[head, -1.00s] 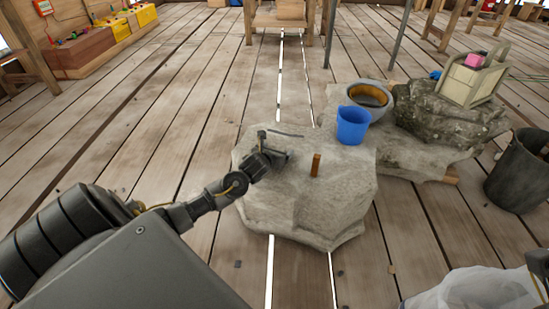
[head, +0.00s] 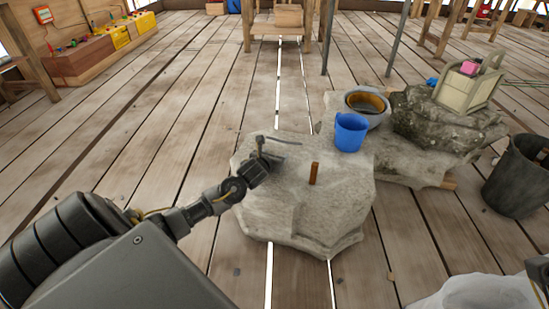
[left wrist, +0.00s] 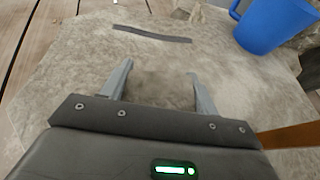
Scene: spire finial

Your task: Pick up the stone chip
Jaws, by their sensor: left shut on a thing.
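The stone chip (left wrist: 163,90) is a rough grey-brown piece between my left fingers in the left wrist view. Its colour nearly matches the big stone block (head: 310,215), so its edges are hard to make out. My left gripper (head: 272,160) is over the left part of the block's top, shut on the chip. Its fingers also show in the left wrist view (left wrist: 162,82), one on each side of the chip. In the head view the gripper hides the chip. I cannot tell whether the chip is clear of the stone.
A brown upright piece (head: 314,173) stands on the block right of my gripper. A thin dark strip (left wrist: 152,34) lies beyond the fingers. A blue bucket (head: 350,132) stands at the back right of the block. A dark bin (head: 517,175) is far right.

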